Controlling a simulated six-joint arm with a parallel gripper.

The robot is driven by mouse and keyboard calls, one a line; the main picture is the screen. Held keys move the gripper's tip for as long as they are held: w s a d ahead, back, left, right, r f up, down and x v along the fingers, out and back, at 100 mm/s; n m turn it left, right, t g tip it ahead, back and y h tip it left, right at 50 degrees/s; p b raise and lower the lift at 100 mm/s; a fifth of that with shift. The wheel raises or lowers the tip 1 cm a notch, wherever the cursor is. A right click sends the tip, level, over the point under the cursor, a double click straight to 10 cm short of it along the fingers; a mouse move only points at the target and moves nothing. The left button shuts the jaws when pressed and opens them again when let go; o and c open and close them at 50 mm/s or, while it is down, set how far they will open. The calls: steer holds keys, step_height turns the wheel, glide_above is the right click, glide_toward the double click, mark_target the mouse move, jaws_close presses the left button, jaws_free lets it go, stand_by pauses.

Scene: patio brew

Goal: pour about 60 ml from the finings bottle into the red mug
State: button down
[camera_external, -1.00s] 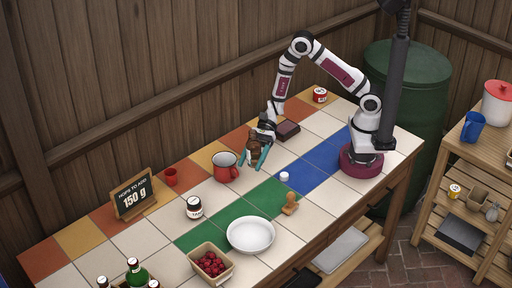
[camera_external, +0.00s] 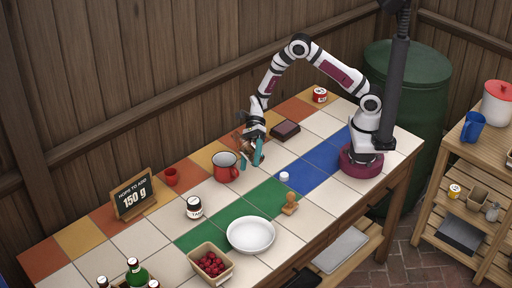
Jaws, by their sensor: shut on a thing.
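My gripper (camera_external: 254,158), with teal fingers, is shut on a small brown bottle, which I take to be the finings bottle (camera_external: 246,147). The fingers and wrist partly hide the bottle. It looks tilted, with one end toward the left. The red mug (camera_external: 227,174), with a pale rim and a handle, stands upright on the tiles just left of and in front of my gripper. The bottle is close to the mug's upper right side. I cannot make out any liquid stream or the level in the mug.
A small red cup (camera_external: 170,177) and a chalkboard sign (camera_external: 135,196) stand left of the mug. A white cap (camera_external: 284,176), a wooden stamp-like object (camera_external: 290,204), a dark-lidded jar (camera_external: 194,208) and a white bowl (camera_external: 251,235) are in front. A dark box (camera_external: 285,130) lies behind right.

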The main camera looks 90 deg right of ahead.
steer(key=f, duration=0.1)
steer(key=s+f+m+g, duration=0.1)
steer(key=f+m, duration=0.1)
steer(key=shift+s+a+f+g, duration=0.15)
steer(key=shift+s+g, duration=0.15)
steer(key=shift+g, duration=0.1)
steer(key=shift+s+a+r+m+g+y, duration=0.1)
steer(key=shift+s+r+m+g+y, duration=0.25)
steer(key=shift+m+g+y, duration=0.25)
steer(key=shift+s+m+g, duration=0.2)
steer(key=shift+m+g, duration=0.1)
steer(key=shift+m, duration=0.3)
steer(key=shift+w+r+m+g, duration=0.35)
steer(key=shift+r+m, duration=0.15)
steer(key=shift+r, duration=0.15)
steer(key=shift+r+y, duration=0.1)
steer(key=shift+y, duration=0.2)
steer(key=shift+r+m+g+p, duration=0.25)
steer(key=shift+r+m+p, duration=0.1)
steer(key=shift+r+m, duration=0.2)
steer(key=shift+s+r, duration=0.2)
steer(key=shift+s, duration=0.05)
steer(key=shift+m+g+y+p, duration=0.3)
steer(key=shift+m+y+p, duration=0.2)
steer(key=shift+m+p, duration=0.2)
stand_by(0.6)
